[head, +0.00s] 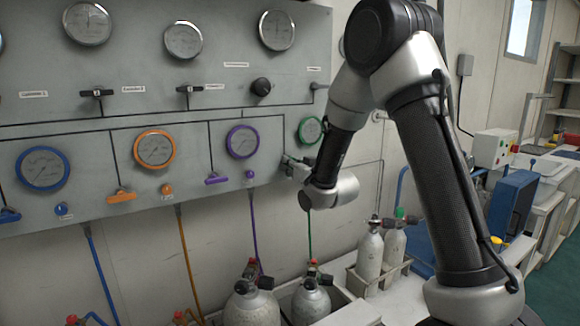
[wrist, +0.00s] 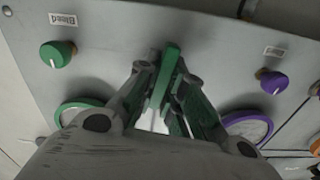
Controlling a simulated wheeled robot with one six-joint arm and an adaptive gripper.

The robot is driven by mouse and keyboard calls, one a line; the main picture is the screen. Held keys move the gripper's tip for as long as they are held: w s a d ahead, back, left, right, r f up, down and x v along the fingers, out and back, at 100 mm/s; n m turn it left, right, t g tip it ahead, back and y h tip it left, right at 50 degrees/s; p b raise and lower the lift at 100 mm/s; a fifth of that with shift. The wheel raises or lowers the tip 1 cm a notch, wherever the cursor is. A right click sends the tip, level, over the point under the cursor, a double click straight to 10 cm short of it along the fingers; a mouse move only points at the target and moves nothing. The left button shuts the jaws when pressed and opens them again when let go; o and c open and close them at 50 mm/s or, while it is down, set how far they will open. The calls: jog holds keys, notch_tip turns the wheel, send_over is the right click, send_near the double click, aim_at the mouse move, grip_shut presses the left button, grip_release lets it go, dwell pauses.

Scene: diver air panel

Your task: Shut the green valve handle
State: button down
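The green valve handle (wrist: 165,72) is a slim green bar on the grey panel. In the wrist view it stands between the two fingers of my gripper (wrist: 166,76), slightly tilted. The fingers converge on it from both sides and appear closed on it, with little or no gap at the tips. In the head view my gripper (head: 291,166) reaches the panel just below the green-ringed gauge (head: 310,130). My wrist and gripper hide the handle there.
A green bleed knob (wrist: 58,54) and a purple knob (wrist: 272,82) flank the handle. The orange handle (head: 122,196) and purple handle (head: 216,179) are left along the panel. Gas cylinders (head: 311,302) stand below; a blue case (head: 511,204) is at right.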

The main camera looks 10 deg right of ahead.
jog(key=shift+m, duration=0.3)
jog(key=m, duration=0.3)
jog(key=shift+d+m, duration=0.1)
jog(key=shift+m, duration=0.2)
jog(key=m, duration=0.3)
jog(key=shift+w+d+f+m, duration=0.1)
jog(key=shift+m, duration=0.2)
jog(key=m, duration=0.4)
jog(key=shift+f, duration=0.15)
jog(key=shift+f+m, duration=0.1)
jog(key=shift+m, duration=2)
jog(key=shift+d, duration=0.1)
jog(key=c, duration=1.5)
grip_release()
